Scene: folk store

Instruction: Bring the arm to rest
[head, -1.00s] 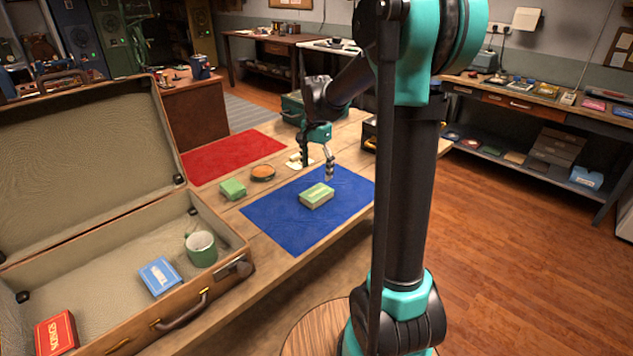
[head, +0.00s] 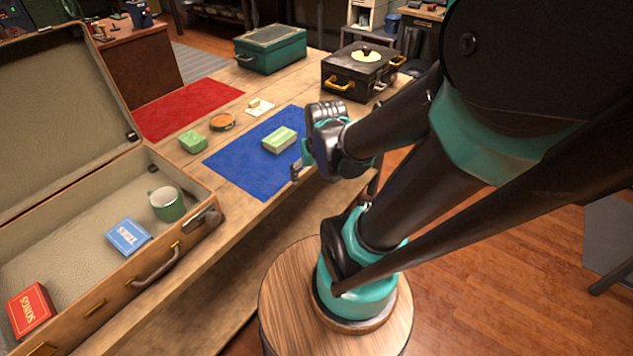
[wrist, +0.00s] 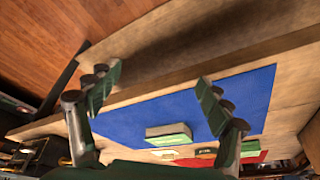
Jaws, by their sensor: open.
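My gripper (wrist: 158,100) is open and empty. In the wrist view its two fingers are spread apart, with the table's front edge and the blue mat showing between and beyond them. In the head view my gripper (head: 297,172) is at the front right edge of the blue mat (head: 238,171), partly hidden by my own wrist. The light green box (head: 280,139) lies on the blue mat, apart from the fingers. It also shows in the wrist view (wrist: 168,133).
An open suitcase (head: 202,224) at left holds a green mug (head: 166,205), a blue box (head: 128,237) and a red box (head: 30,310).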

